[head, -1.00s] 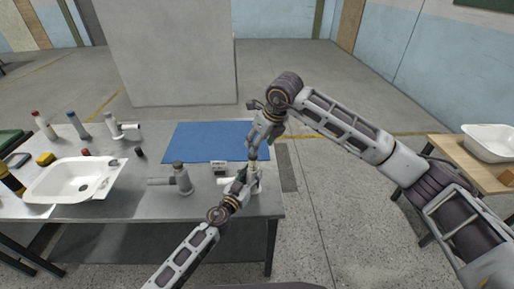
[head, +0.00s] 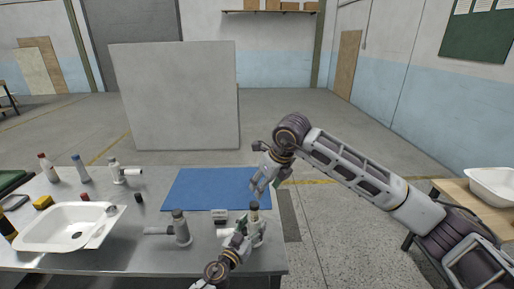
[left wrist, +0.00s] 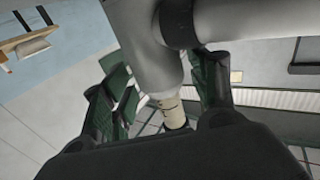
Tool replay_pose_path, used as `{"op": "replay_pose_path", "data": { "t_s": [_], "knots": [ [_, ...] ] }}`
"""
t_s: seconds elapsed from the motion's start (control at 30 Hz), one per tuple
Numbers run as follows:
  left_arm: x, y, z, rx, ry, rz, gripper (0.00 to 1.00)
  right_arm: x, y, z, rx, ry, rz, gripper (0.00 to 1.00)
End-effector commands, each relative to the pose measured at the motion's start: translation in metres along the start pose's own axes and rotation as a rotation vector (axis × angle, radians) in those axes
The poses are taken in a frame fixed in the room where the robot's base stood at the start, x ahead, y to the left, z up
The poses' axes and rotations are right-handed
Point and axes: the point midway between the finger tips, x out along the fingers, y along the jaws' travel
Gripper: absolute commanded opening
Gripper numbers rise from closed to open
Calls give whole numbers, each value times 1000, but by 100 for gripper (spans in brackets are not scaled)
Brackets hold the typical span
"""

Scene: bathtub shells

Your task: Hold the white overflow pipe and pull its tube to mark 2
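The white overflow pipe (head: 258,229) stands at the right front of the grey table. Its cream tube with a dark end (head: 254,208) points up out of the body. My left gripper (head: 243,238) is shut on the pipe's body from the front left. In the left wrist view its green-padded fingers lie on both sides of the white pipe (left wrist: 145,45), and the cream tube (left wrist: 171,108) shows dark mark lines that I cannot read. My right gripper (head: 262,187) is open and empty, above the tube and apart from it.
A grey overflow pipe (head: 180,228) and a small white block (head: 219,215) stand left of the white pipe. A blue mat (head: 205,188) lies behind. A white basin (head: 65,228) and several bottles are at the left. A side table (head: 470,200) is at the right.

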Motion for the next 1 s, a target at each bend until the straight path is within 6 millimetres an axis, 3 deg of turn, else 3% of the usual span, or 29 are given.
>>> {"op": "replay_pose_path", "data": {
  "t_s": [0.57, 1.0],
  "knots": [
    [-4, 0, 1, 0, -1, -1, 70, 0, 0, 0, 0, 0, 0, 55],
    [-37, 0, 1, -2, -1, 0, 70, 0, 0, 0, 0, 0, 0, 55]
  ]
}}
